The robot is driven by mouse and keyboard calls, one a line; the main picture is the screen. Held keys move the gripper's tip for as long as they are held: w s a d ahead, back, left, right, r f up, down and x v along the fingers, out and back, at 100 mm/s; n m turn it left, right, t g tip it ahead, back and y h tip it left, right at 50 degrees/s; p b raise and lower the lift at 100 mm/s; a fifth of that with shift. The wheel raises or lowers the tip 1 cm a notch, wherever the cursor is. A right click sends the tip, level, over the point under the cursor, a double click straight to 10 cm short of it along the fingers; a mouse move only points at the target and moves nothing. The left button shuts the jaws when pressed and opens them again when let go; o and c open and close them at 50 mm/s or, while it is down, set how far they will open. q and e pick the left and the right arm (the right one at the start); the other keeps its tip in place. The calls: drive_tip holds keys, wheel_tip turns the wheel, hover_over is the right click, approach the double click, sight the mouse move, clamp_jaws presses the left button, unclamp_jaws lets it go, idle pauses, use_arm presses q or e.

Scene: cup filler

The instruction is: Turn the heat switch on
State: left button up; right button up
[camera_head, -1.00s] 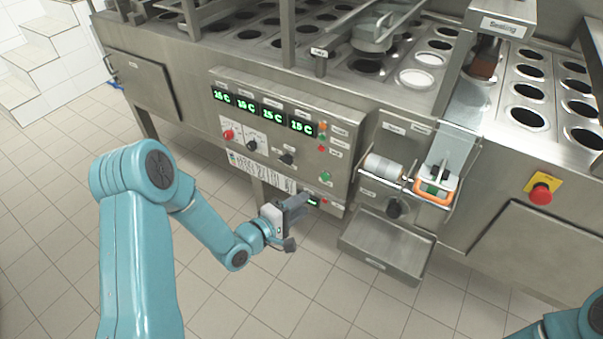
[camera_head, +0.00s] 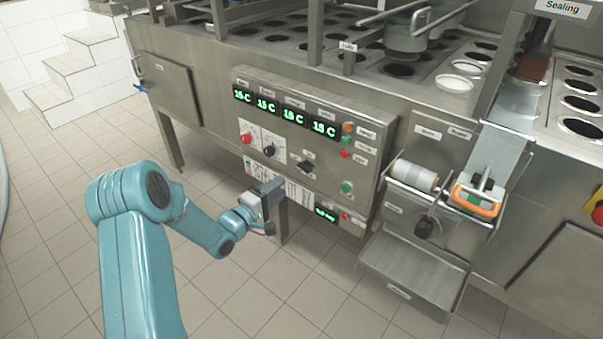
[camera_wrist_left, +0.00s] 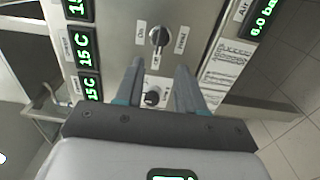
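The heat switch is a black rotary knob (camera_head: 307,166) on the steel control panel (camera_head: 372,125), right of another black knob (camera_head: 270,150). In the left wrist view the heat knob (camera_wrist_left: 159,36) sits beyond the fingertips, between labels reading "On" and "Heat". The other black knob (camera_wrist_left: 152,97) shows between the fingers. My left gripper (camera_head: 272,188) is in front of the panel, below and left of the heat knob. The left wrist view shows its fingers (camera_wrist_left: 160,66) apart with nothing held. My right gripper is not in view.
Green temperature displays (camera_head: 266,104) run along the panel's top, with a red knob (camera_head: 246,138) at its left. A film roll (camera_head: 414,175) and steel tray (camera_head: 415,270) stand to the right. Tiled floor (camera_head: 50,240) is open at left.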

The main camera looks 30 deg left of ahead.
sight(302, 170)
use_arm(q)
drive_tip(key=w, duration=0.6)
drive_tip(key=w+d+b, duration=0.1)
drive_tip(key=w, duration=0.3)
drive_tip(key=shift+w, duration=0.1)
clamp_jaws()
